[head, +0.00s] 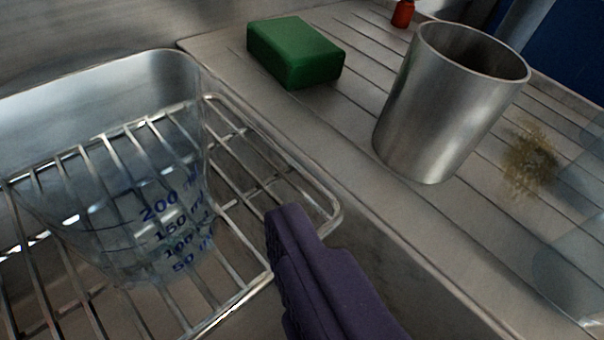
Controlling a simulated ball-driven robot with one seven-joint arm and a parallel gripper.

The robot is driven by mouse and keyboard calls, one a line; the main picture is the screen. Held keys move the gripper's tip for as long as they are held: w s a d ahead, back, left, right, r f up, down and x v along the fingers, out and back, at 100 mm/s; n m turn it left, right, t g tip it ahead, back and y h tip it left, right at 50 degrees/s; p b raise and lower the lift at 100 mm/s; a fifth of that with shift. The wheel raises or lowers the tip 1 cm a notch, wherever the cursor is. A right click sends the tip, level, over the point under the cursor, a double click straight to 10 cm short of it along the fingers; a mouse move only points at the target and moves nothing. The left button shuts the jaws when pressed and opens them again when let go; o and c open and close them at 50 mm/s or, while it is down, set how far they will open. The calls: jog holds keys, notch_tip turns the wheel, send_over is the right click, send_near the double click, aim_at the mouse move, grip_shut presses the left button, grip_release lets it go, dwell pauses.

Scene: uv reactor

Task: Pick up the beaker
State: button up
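A clear glass beaker (160,225) with blue markings from 50 to 200 ml stands on a wire rack at the left of the head view. It looks tilted in the picture, as the whole view is slanted. One dark purple finger of my gripper (310,270) shows at the lower middle, to the right of the beaker, with a gap in the picture between them. The other finger is not visible, so I cannot tell how far the gripper is open. Nothing is seen held.
The wire rack (262,160) sits in a metal sink (130,85). On the ribbed metal drainboard (345,120) to the right are a green sponge (295,52), a steel cup (445,105), a brownish stain (530,158) and a small red object (402,14). A transparent item shows at the right edge.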

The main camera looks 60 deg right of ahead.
aim_at(134, 141)
jog(key=b+x, duration=0.1)
jog(key=x, duration=0.4)
jog(key=r+b+x, duration=0.1)
jog(key=x, duration=0.1)
jog(key=shift+w+d+f+b, duration=0.1)
jog(key=shift+w+f+b, duration=0.05)
jog(key=shift+w+b, duration=0.25)
jog(key=c, duration=1.1)
